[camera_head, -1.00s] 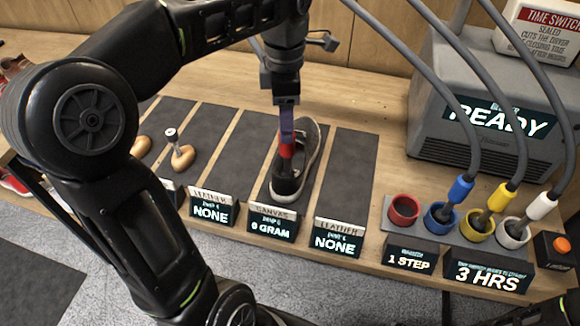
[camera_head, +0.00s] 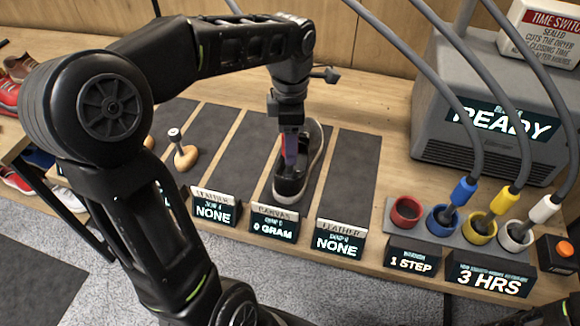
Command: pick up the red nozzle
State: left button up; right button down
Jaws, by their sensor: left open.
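The red nozzle (camera_head: 283,154) stands in the opening of the dark canvas shoe (camera_head: 312,150). Only a small reddish part of it shows beside my left gripper. The shoe has a pale sole rim and lies on a dark mat strip behind the "CANVAS" sign. My left gripper (camera_head: 290,158) is open and points down into the shoe, with its fingers at the nozzle. I cannot tell whether they touch it. My right gripper is not clearly seen.
Red, blue, yellow and white cups (camera_head: 406,211) stand at the right, with hoses in all but the red one. Behind them is a grey dryer (camera_head: 480,125). Small signs (camera_head: 338,238) line the front edge. A wooden shoe form (camera_head: 186,157) stands left of the shoe.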

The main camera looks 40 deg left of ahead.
pick_arm(q)
jog(key=shift+f, duration=0.65)
jog(key=shift+c, duration=0.4)
grip_shut()
dwell(0.9)
